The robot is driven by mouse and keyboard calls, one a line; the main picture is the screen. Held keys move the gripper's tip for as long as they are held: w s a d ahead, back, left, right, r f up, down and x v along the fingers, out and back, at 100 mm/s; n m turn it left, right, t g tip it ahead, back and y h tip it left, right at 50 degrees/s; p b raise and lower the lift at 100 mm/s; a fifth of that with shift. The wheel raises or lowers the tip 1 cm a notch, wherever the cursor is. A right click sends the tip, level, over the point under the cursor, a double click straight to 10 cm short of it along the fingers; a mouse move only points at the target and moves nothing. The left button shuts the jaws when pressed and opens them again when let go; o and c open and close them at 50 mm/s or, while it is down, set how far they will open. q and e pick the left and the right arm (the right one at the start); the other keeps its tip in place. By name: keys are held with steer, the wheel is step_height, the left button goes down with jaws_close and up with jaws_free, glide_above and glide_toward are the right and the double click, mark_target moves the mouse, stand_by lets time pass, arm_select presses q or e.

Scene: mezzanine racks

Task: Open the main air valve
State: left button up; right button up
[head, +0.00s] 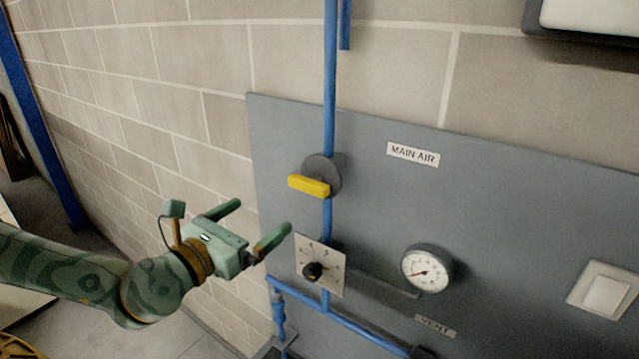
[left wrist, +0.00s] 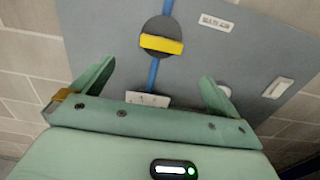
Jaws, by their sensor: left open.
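The main air valve has a yellow handle (head: 309,186) on a round dark grey body (head: 323,170), set on a vertical blue pipe (head: 330,80). The handle lies crosswise to the pipe. A "MAIN AIR" label (head: 413,154) is on the panel to its right. My left gripper (head: 257,221) is open and empty, left of and below the handle, apart from it. In the left wrist view the yellow handle (left wrist: 161,44) shows ahead, between and beyond the open fingers (left wrist: 155,82). My right gripper is not in view.
A grey panel (head: 520,190) on the block wall carries a square dial with a black knob (head: 313,270), a round gauge (head: 427,268), a "VENT" label (head: 435,325) and a white switch (head: 603,291). A blue post (head: 45,120) stands at far left.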

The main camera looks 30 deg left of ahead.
arm_select(q)
steer(key=w+b, duration=0.2)
steer(key=b, duration=0.1)
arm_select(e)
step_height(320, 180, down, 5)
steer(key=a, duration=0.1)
arm_select(q)
steer(key=p, duration=0.1)
glide_toward(305, 185)
steer(key=w, duration=0.3)
steer(key=w+p, duration=0.1)
steer(key=w, duration=0.4)
steer(key=w+p, duration=0.1)
steer(key=w, duration=0.1)
steer(key=shift+w+d+p, duration=0.3)
steer(key=shift+d+p, duration=0.05)
steer(key=shift+w+f, duration=0.1)
steer(key=shift+w, duration=0.25)
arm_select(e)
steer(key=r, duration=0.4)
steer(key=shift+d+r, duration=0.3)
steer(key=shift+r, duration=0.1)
arm_select(q)
steer(key=c, duration=0.9)
